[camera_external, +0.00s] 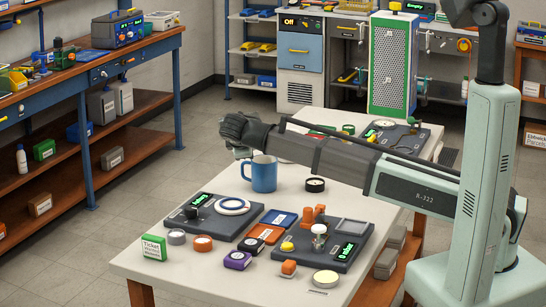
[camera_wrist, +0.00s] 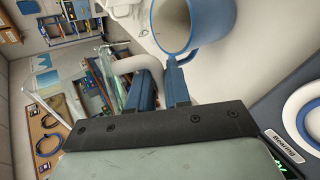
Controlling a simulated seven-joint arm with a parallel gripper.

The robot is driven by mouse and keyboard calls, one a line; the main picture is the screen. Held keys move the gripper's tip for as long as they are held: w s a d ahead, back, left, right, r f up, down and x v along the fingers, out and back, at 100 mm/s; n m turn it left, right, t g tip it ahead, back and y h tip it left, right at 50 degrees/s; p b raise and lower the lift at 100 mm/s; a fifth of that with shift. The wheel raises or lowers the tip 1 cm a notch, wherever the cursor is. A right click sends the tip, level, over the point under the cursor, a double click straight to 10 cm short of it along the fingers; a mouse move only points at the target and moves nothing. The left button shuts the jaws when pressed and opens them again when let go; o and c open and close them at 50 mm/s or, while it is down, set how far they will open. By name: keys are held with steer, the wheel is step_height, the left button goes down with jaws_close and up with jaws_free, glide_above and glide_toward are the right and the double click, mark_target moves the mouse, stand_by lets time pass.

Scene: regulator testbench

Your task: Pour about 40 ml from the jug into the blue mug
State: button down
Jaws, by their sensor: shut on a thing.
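The blue mug (camera_external: 264,176) stands upright on the white table in the external view. In the wrist view the mug (camera_wrist: 208,35) is at the top, its open mouth showing a pale inside; I cannot tell whether it holds liquid. The clear glass jug (camera_wrist: 112,78) is left of the mug in the wrist view, its pale curved handle (camera_wrist: 133,63) at my gripper's fingertips. My gripper (camera_wrist: 160,80) is shut on the jug. The jug looks apart from the mug; its liquid level is unclear. In the external view my arm hides the fingers and most of the jug.
A dark scale with a white ring (camera_external: 232,206) sits in front of the mug. A second dark panel (camera_external: 334,254) with knobs, several small pucks and a green ticket box (camera_external: 154,247) occupy the table front. A black-rimmed puck (camera_external: 315,185) is right of the mug.

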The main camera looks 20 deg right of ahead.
steer(key=shift+w+a+r, duration=0.1)
steer(key=shift+w+a, duration=0.05)
steer(key=shift+a, duration=0.3)
stand_by(0.7)
steer(key=shift+d+r+n+h, duration=0.3)
steer(key=shift+h, duration=0.2)
steer(key=d+n+h, duration=0.1)
steer(key=h, duration=0.1)
steer(key=s+d+f+n+g+h, duration=0.1)
steer(key=h, duration=0.1)
steer(key=shift+s+d+n, duration=0.2)
steer(key=shift+d+n, duration=0.1)
steer(key=shift+n, duration=0.1)
steer(key=shift+d+r+n+h, duration=0.2)
steer(key=shift+r+n+h, duration=0.3)
steer(key=shift+r, duration=0.25)
steer(key=shift+w+a+n+h, duration=0.15)
steer(key=shift+a+n+h, duration=0.15)
steer(key=shift+n+h, duration=0.25)
steer(key=shift+w+a+r+n+h, duration=0.25)
steer(key=shift+r+n+h, duration=0.25)
steer(key=shift+n+h, duration=0.45)
steer(key=shift+w+a+r+n+h, duration=0.2)
steer(key=shift+r+n+h, duration=0.3)
steer(key=shift+n+h, duration=0.35)
